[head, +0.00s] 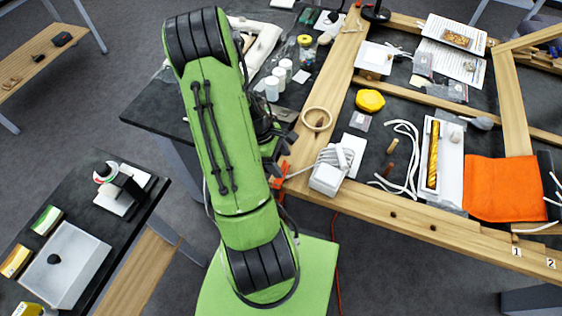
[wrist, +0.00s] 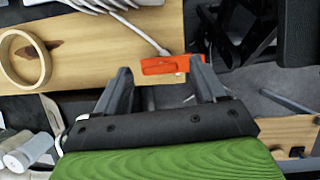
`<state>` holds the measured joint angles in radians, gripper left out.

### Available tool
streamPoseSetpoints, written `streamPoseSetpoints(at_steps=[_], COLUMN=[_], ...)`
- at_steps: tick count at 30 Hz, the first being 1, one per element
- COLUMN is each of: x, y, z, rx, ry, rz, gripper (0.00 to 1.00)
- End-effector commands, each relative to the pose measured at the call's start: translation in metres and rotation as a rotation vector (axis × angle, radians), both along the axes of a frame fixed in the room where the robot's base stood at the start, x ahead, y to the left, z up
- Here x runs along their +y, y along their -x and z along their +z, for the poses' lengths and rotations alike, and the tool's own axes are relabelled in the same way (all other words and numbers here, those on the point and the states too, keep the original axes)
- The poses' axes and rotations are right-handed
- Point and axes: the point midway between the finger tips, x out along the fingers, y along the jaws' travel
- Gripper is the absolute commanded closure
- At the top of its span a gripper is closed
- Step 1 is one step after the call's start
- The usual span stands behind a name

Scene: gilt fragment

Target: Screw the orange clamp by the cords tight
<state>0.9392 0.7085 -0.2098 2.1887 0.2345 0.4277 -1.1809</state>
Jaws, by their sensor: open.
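In the head view the clamp (head: 282,178) shows partly beside my green arm, at the left end of the wooden frame. My gripper (wrist: 160,79) is open, with one dark finger left of the clamp and the other near its right end. Nothing is held between the fingers. A white box with bundled pale cords (head: 335,168) sits right of the clamp in the head view.
A tape ring (head: 317,119) lies on the wooden frame (head: 340,75) near my arm. Right of it are a yellow lidded pot (head: 370,100), looped white cords (head: 404,160) and an orange cloth (head: 500,188). White jars (head: 272,88) stand behind my arm.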

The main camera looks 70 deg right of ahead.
Motion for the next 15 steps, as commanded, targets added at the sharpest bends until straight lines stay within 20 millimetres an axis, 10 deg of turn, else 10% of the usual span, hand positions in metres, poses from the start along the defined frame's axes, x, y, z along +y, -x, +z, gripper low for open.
streamPoseSetpoints(at_steps=[11,15], x=[0.0000,0.0000], y=[0.0040,0.0039], z=[-0.0098,-0.0097], rx=[-0.001,-0.001], ry=[0.000,0.000], rz=[0.000,0.000], gripper=[0.31,0.53])
